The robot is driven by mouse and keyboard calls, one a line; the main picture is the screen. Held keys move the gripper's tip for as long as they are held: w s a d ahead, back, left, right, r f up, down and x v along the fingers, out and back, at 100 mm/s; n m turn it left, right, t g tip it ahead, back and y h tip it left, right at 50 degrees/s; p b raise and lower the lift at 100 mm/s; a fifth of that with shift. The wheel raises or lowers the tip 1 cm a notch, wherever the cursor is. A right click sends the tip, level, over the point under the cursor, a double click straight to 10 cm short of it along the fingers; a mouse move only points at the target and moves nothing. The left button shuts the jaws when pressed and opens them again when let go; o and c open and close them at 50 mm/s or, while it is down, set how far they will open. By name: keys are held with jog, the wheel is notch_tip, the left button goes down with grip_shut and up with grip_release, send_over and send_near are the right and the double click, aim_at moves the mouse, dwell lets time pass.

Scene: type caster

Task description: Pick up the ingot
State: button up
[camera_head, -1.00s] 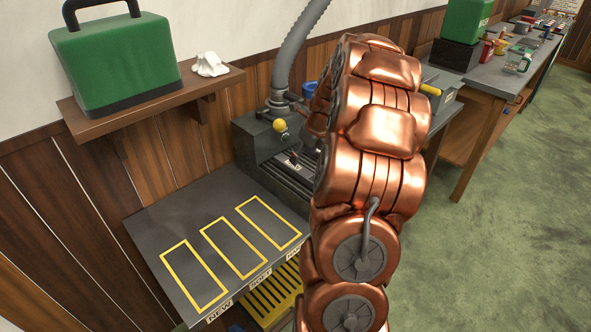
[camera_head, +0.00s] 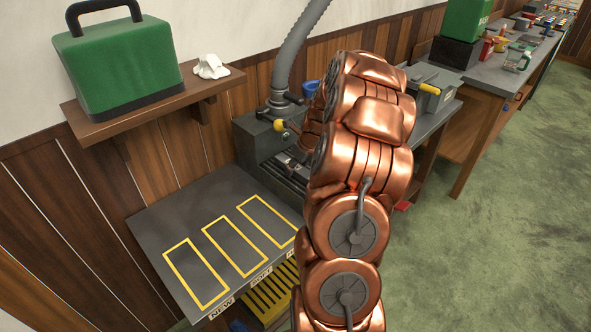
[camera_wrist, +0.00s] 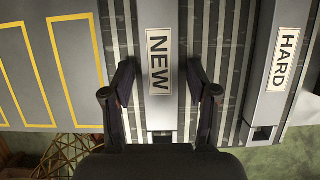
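In the wrist view a long grey bar with a "NEW" label (camera_wrist: 160,108) looks like the ingot. It lies over a slatted grey surface. My gripper (camera_wrist: 159,75) is open, with one dark finger on each side of the bar and a gap to it on both sides. The height of the fingers over the bar is hard to tell. A second grey bar, labelled "HARD" (camera_wrist: 268,100), lies to the right at a slight slant. In the head view my arm hides the gripper and both bars.
A grey table (camera_head: 160,212) with yellow outlines, empty, stands at left; its outlines also show in the wrist view. Behind it are a machine (camera_head: 255,140) with a grey hose and a wooden shelf (camera_head: 155,107) bearing a green case (camera_head: 120,65). A bench (camera_head: 490,75) stands at right.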

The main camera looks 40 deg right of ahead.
aim_at(298, 167)
grip_shut()
jog(key=shift+d+r, duration=0.1)
jog(key=shift+r, duration=0.05)
dwell(0.6)
jog(key=shift+w+r+b, duration=0.1)
jog(key=shift+r+b, duration=0.25)
jog(key=shift+r, duration=0.2)
notch_tip(298, 167, up, 2)
jog(key=shift+r+b, duration=0.2)
jog(key=shift+b, duration=0.25)
jog(key=s+d+b, duration=0.2)
jog(key=s, duration=0.6)
jog(key=s+d+r+b, duration=0.1)
jog(key=s, duration=0.6)
jog(key=shift+s+d+r+b, duration=0.15)
jog(key=shift+s+d+b, duration=0.2)
jog(key=shift+d, duration=0.05)
